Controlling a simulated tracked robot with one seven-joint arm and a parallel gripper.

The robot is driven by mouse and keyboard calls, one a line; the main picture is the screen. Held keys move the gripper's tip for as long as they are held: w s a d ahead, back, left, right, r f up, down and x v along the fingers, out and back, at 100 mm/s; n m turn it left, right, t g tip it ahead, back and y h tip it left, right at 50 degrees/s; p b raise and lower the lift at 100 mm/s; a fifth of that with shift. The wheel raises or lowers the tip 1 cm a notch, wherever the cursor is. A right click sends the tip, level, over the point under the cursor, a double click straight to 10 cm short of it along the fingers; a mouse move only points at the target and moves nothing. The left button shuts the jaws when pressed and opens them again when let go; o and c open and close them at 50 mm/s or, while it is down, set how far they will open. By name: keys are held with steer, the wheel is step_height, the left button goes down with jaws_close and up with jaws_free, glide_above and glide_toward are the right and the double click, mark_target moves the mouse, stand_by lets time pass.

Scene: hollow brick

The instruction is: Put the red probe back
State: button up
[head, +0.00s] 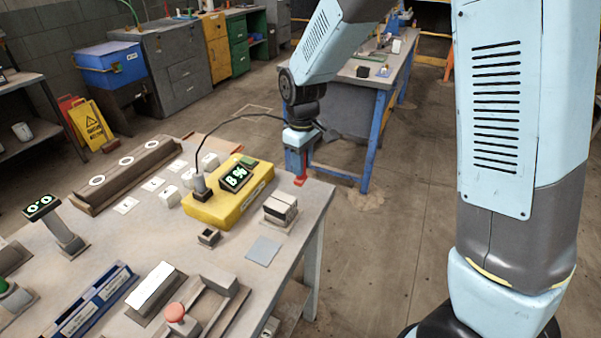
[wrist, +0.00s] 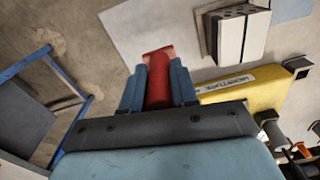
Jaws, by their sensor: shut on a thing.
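My gripper (head: 298,166) is shut on the red probe (head: 300,181), near the right edge of the workbench. In the wrist view the red probe (wrist: 158,82) sits between the two blue fingers of my gripper (wrist: 157,70), its tip pointing away from the wrist. A thin black cable runs from near my gripper to the yellow meter (head: 218,211), whose dark display reads about "8 %". The meter also shows in the wrist view (wrist: 252,88). A small dark open-topped holder (head: 208,237) stands in front of the meter. The probe's upper part is hidden by my gripper.
A pale hollow brick (head: 281,208) with dark slots stands right of the meter, and shows in the wrist view (wrist: 238,35). A grey square plate (head: 264,250) lies in front of it. The front bench (head: 178,259) is crowded on the left. Open floor lies to its right.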

steer(key=shift+w+a+f, duration=0.15)
steer(key=shift+w+f, duration=0.25)
steer(key=shift+f, duration=1.65)
steer(key=shift+f, duration=0.1)
steer(key=o, duration=0.9)
steer(key=shift+o, duration=0.2)
